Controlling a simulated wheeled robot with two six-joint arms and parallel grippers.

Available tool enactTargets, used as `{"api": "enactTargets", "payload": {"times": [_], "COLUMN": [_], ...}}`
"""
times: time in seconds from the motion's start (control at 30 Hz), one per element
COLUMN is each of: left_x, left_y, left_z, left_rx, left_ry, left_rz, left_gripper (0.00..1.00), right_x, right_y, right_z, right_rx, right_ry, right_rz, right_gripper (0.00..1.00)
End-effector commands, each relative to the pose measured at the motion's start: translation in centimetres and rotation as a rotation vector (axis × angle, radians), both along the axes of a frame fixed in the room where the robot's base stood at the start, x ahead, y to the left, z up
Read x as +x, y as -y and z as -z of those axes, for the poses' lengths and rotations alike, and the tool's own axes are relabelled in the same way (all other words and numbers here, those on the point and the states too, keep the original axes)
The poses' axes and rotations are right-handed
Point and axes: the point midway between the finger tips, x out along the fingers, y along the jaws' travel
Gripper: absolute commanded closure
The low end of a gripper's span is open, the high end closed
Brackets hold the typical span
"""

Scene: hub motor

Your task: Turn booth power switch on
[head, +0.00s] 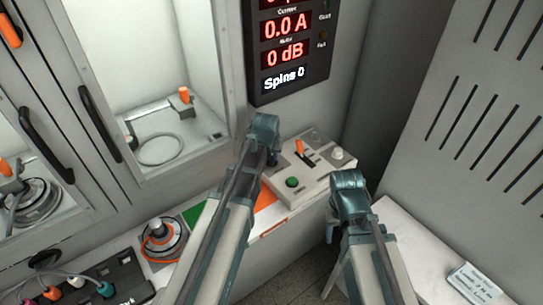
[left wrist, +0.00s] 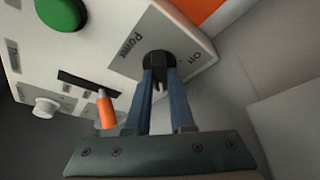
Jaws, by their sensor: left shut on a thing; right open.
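The control box (head: 312,186) stands on the counter below the display. In the left wrist view its white top (left wrist: 100,50) carries a black power knob (left wrist: 155,59) labelled "Power", with a second short label beside it. My left gripper (head: 272,157) is shut on this knob. In the left wrist view its two blue fingers (left wrist: 160,78) sit on either side of it. My right gripper (head: 348,183) is open and empty, to the right of the box.
The box also has a green button (head: 292,182), an orange-tipped lever (head: 299,147) and a white knob (head: 337,153). The display (head: 285,50) reads 0.0 A, 0 dB and "Spins 0". A glass booth (head: 130,50) is at left. A motor hub (head: 160,240) sits on the counter.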

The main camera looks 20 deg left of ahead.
Motion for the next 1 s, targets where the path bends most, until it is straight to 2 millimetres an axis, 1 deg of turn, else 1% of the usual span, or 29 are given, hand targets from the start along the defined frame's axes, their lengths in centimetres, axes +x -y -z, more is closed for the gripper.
{"api": "enactTargets", "payload": {"times": [0.1,0.13,0.27,0.3,0.57,0.73,0.87,1.0], "left_x": [-0.1,-0.1,-0.1,0.0,0.0,-0.2,-0.6,-1.2], "left_y": [0.0,0.0,0.0,0.0,0.0,0.0,0.1,0.1], "left_z": [0.0,0.0,0.0,0.0,0.0,-0.5,-1.5,-3.2], "left_rx": [0.001,0.001,0.000,0.000,0.000,0.000,0.000,0.000], "left_ry": [-0.002,-0.002,-0.001,-0.001,-0.001,-0.001,-0.001,-0.001], "left_rz": [0.002,0.002,0.001,0.001,0.000,0.000,0.000,0.000], "left_gripper": [1.00,0.75,0.52,0.49,0.49,0.49,0.49,0.49], "right_x": [0.0,0.0,0.0,0.0,0.0,0.0,0.0,0.0], "right_y": [0.0,0.0,0.0,0.0,0.0,0.0,0.0,0.0], "right_z": [0.0,0.0,0.0,0.0,0.0,-0.5,-1.5,-3.2], "right_rx": [0.000,0.000,0.000,0.000,0.000,0.000,0.000,0.000], "right_ry": [0.000,0.000,0.000,0.000,0.000,0.000,0.000,0.000], "right_rz": [0.000,0.000,0.000,0.000,0.000,0.000,0.000,0.000], "right_gripper": [0.50,0.50,0.50,0.50,0.50,0.50,0.50,0.50]}}
